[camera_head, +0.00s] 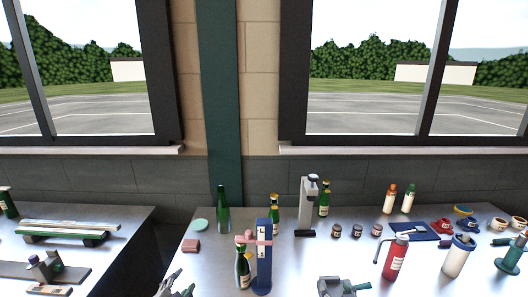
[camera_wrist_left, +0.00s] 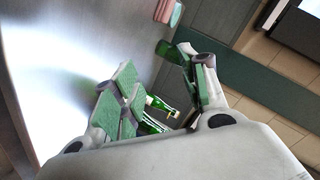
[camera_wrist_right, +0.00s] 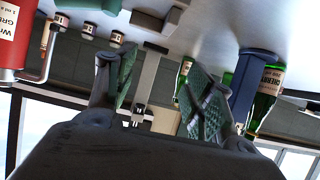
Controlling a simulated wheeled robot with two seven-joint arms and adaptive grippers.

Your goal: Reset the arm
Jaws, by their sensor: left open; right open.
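My left gripper (camera_head: 175,287) shows at the bottom edge of the head view, left of the bottles. In the left wrist view it (camera_wrist_left: 157,66) is open, its green-padded fingers apart. Green bottles show beyond and between them, with no visible grip on any. My right gripper (camera_wrist_right: 158,72) is open and empty in the right wrist view, which is upside down.
Small jars stand behind. A second table (camera_head: 110,250) is at left, across a gap.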

